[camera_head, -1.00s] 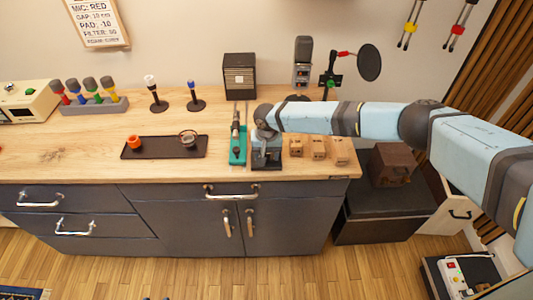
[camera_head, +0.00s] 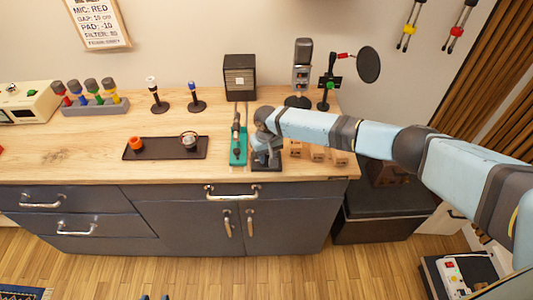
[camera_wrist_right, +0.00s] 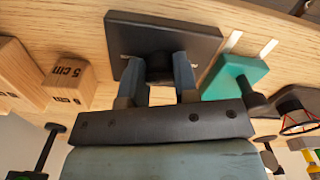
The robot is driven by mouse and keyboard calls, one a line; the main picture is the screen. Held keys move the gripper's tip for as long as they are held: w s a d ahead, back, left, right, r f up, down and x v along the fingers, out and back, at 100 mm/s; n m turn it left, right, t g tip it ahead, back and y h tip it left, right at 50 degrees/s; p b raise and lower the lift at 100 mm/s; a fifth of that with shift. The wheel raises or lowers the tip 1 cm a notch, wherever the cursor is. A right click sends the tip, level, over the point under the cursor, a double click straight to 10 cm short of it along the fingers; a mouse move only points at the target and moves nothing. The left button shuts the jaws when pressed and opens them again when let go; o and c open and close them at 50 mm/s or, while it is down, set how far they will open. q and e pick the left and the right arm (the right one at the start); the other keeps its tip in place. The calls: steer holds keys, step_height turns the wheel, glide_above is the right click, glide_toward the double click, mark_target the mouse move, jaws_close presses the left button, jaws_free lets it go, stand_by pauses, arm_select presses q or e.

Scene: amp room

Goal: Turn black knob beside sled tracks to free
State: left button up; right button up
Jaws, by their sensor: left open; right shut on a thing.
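The black knob (camera_wrist_right: 160,66) sits on a dark square plate (camera_wrist_right: 125,40) at the counter's front edge; my fingers largely hide it. The plate also shows in the head view (camera_head: 266,168). My right gripper (camera_wrist_right: 164,78) points down with its two fingers closed around the knob. The teal sled (camera_head: 238,150) stands just left of the plate, with pale tracks (camera_wrist_right: 268,48) running toward the back.
Small wooden blocks (camera_head: 318,154) stand right of the plate, partly behind my right arm. A dark tray (camera_head: 165,153) with an orange piece and a ring-like piece lies to the left. A microphone (camera_head: 302,68) and pop filter (camera_head: 369,63) stand at the back. The counter's left front is bare.

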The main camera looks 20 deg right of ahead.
steer(key=n, duration=0.4)
steer(key=shift+n, duration=0.3)
steer(key=n, duration=0.2)
steer(key=shift+n, duration=0.4)
steer(key=n, duration=0.4)
steer(key=shift+n, duration=0.3)
steer(key=n, duration=0.7)
steer(key=shift+b, duration=0.4)
steer(key=n, duration=0.3)
steer(key=n+b, duration=0.1)
steer(key=n, duration=0.3)
steer(key=n+b, duration=0.2)
steer(key=n, duration=0.3)
steer(key=shift+n, duration=0.4)
